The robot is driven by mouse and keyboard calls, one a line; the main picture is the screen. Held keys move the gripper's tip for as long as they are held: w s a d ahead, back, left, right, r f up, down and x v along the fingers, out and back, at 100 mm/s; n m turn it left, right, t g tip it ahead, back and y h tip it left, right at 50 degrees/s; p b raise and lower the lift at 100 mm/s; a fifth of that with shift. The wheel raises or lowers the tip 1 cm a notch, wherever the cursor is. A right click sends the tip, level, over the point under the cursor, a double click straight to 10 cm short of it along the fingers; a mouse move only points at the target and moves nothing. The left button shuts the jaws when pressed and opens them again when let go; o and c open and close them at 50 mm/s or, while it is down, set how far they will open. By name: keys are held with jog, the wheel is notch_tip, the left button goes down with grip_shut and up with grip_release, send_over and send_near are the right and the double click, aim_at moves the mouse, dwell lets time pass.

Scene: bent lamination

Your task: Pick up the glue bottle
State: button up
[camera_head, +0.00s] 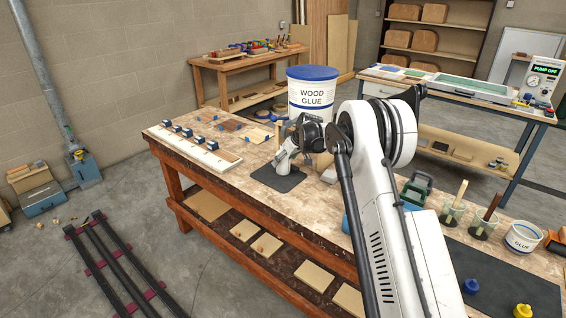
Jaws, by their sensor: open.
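No item stands out plainly as a glue bottle. A large white bucket labelled WOOD GLUE (312,98) with a blue lid stands on the wooden workbench (255,152), behind my gripper. A small white tub labelled GLUE (522,238) stands at the bench's right end. My gripper (283,160) is open above a dark mat (277,180) in the middle of the bench, in front of the bucket. Its fingers are small and partly hidden by my arm, and I cannot tell whether anything is between them.
A board with several dark blocks (193,148) lies at the bench's left end. Two cups with sticks (451,214) (483,224), a green-handled item (415,189), and blue (470,287) and yellow (522,310) items are at the right. Dark rails (112,262) lie on the floor.

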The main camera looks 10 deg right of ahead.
jog(key=shift+x, duration=1.25)
jog(key=c, duration=1.5)
jog(key=shift+r, duration=0.15)
jog(key=shift+c, duration=0.2)
